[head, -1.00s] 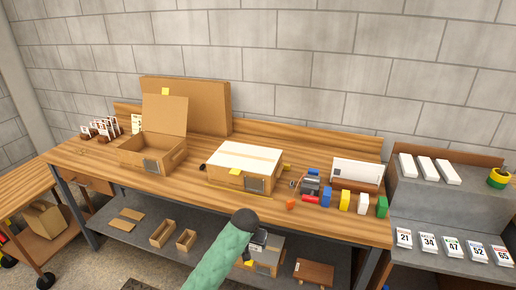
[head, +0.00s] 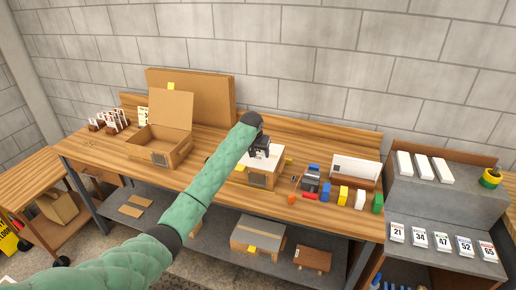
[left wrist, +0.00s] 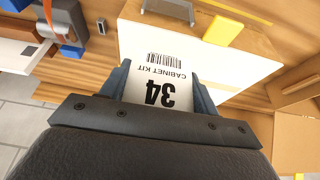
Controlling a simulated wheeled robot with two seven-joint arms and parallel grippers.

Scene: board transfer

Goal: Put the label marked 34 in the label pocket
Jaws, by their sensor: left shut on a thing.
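My left gripper (left wrist: 160,95) is shut on the label marked 34 (left wrist: 160,88), a white card reading "CABINET KIT" with a barcode, upside down in the left wrist view. In the head view my left gripper (head: 262,148) is over the white-topped box (head: 263,178) on the bench, and my arm hides part of that box. A grey metal frame (left wrist: 168,10), apparently the label pocket, shows at the box's front edge in the left wrist view. The pocket looks empty, but it is partly cut off. My right gripper is not in view.
An open cardboard box (head: 160,146) stands to the left. A tape dispenser (head: 310,181) and several coloured blocks stand to the right. A grey shelf unit (head: 440,205) at the right carries several numbered labels, including another 34 (head: 420,236).

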